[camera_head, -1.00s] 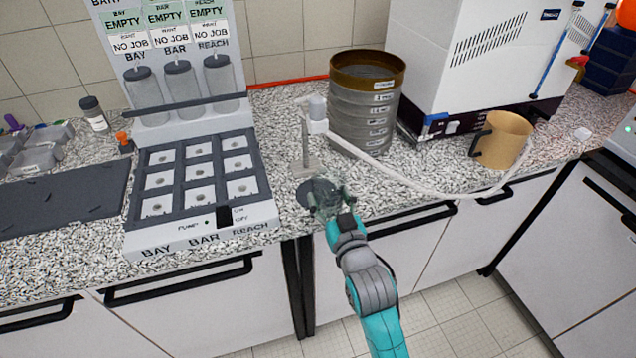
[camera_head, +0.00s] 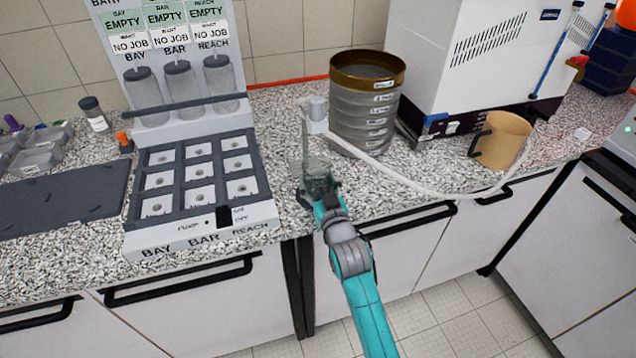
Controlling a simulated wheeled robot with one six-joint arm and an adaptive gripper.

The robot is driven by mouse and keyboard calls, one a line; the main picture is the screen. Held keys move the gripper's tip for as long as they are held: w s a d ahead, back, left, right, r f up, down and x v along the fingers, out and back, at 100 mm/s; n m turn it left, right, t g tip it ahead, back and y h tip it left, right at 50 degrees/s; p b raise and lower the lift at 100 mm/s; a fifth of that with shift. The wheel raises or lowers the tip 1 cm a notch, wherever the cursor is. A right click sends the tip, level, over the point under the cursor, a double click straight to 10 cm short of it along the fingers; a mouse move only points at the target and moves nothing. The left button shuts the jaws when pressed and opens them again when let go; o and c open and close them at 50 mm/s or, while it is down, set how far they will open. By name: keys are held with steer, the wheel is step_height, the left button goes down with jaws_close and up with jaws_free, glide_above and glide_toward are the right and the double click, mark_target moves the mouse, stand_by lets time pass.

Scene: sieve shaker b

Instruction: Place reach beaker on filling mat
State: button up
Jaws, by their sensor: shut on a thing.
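My gripper (camera_head: 321,189) is shut on a clear glass beaker (camera_head: 317,168) at the front of the counter. The beaker looks upright, just in front of the dispensing stand with the white head. The dark round filling mat (camera_head: 303,197) lies there and is mostly hidden by the beaker and the gripper. The beaker is over or on the mat; I cannot tell if its base touches. No label on the beaker can be read.
The pump rack (camera_head: 200,180) with its BAY, BAR and REACH columns stands to the left. A stack of sieves (camera_head: 362,110) is behind to the right, with a white hose (camera_head: 420,184) running to a tan jug (camera_head: 505,140). The counter's front edge is close.

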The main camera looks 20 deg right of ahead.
steer(key=shift+f, duration=0.1)
steer(key=o, duration=1.4)
steer(key=shift+c, duration=0.2)
steer(key=s, duration=1.2)
steer(key=shift+a, duration=0.1)
